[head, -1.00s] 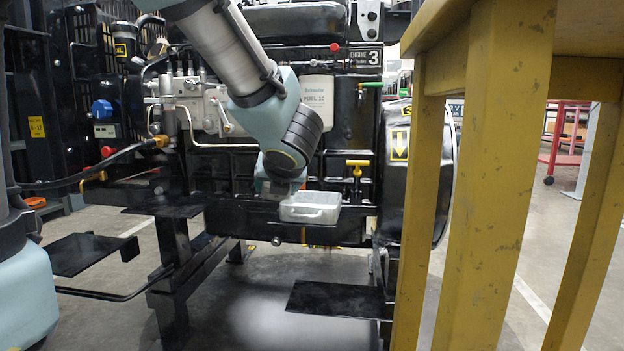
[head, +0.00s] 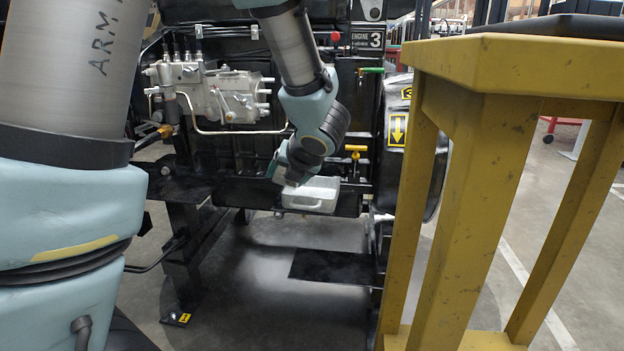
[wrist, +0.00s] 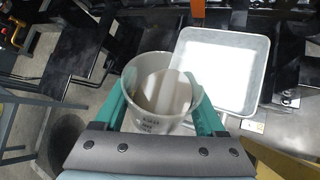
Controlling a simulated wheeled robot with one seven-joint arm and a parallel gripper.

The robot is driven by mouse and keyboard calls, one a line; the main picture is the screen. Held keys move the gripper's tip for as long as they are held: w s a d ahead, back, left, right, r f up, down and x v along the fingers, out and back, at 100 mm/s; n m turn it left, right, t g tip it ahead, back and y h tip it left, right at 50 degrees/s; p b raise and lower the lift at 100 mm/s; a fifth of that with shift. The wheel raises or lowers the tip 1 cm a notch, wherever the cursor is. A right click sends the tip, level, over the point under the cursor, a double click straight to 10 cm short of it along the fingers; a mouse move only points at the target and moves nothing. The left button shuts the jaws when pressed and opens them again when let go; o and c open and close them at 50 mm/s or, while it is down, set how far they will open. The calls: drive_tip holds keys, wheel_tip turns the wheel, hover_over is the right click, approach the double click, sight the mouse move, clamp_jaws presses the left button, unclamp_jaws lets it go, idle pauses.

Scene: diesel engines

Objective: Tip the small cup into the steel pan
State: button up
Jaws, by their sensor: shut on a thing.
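In the wrist view my gripper (wrist: 160,92) has its two teal fingers shut around the small cup (wrist: 158,118), one on each side. The cup is grey, with dark markings on its wall. Its mouth faces the camera, and a brownish-grey surface shows inside. The steel pan (wrist: 182,75) lies just right of the cup, a shallow rectangular tray with a bright floor. In the head view the pan (head: 310,203) sits in front of the engine, and my gripper (head: 282,180) is at its left end. The cup is not clear there.
A yellow stand (head: 470,180) rises close on the right of the pan. The black engine (head: 245,165) with a silver pump (head: 225,95) is behind. A dark flat plate (head: 335,266) lies below the pan. Open floor shows at lower left of the plate.

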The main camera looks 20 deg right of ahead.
drive_tip(key=shift+w+d+r+p, duration=0.15)
drive_tip(key=shift+d+p, duration=0.05)
drive_tip(key=shift+p, duration=1.15)
drive_tip(key=shift+d+r+m+g+y+p, duration=0.1)
drive_tip(key=shift+r+m+g+y+p, duration=0.25)
drive_tip(key=shift+p, duration=1.3)
drive_tip(key=shift+m+g+y+p, duration=0.2)
drive_tip(key=shift+y+p, duration=0.35)
drive_tip(key=shift+p, duration=1.05)
drive_tip(key=shift+r+m+g+y+p, duration=0.5)
drive_tip(key=shift+y+p, duration=0.4)
drive_tip(key=shift+p, duration=3.35)
drive_tip(key=shift+r+m+g+y+p, duration=0.3)
drive_tip(key=shift+m+g+y+p, duration=0.4)
drive_tip(key=shift+p, duration=2.05)
drive_tip(key=shift+w+d+r+y+p, duration=0.3)
drive_tip(key=shift+y+p, duration=0.4)
drive_tip(key=shift+p, duration=1.15)
drive_tip(key=shift+d+f+m+g+y+p, duration=0.15)
drive_tip(key=shift+f+m+g+y+p, duration=0.25)
drive_tip(key=shift+m+y, duration=0.1)
